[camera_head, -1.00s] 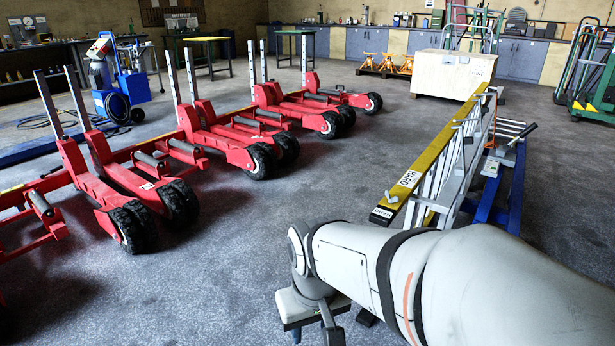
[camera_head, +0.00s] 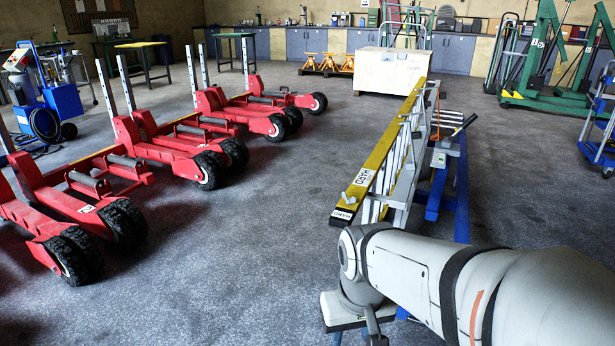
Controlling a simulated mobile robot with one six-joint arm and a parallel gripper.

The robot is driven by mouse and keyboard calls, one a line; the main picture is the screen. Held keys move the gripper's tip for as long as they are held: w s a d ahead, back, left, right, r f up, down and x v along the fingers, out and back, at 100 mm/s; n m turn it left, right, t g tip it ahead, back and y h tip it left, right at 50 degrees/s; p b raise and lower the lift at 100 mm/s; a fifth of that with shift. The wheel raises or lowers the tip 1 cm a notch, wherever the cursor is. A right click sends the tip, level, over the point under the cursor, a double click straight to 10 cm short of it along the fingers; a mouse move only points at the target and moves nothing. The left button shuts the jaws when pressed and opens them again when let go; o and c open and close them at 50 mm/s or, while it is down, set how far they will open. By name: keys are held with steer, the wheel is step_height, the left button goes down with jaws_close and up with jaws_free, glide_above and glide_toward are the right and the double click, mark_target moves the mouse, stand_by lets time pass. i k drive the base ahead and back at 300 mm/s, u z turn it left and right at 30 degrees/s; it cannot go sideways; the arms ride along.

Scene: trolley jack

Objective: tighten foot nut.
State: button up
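My arm enters from the lower right, and its grey end (camera_head: 350,305) hangs low near the bottom middle. I cannot make out a foot nut in this view.
The yellow and silver ladder (camera_head: 385,150) lies just beyond my wrist. Red wheeled lifts (camera_head: 170,150) line the left. A wooden crate (camera_head: 392,70) stands behind. Green lifting equipment (camera_head: 560,60) and a blue trolley (camera_head: 600,150) are at the right. Floor between lifts and ladder is clear.

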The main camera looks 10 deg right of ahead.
mark_target(348, 201)
steer(key=u, duration=0.05)
steer(key=i, duration=1)
steer(key=z, duration=0.1)
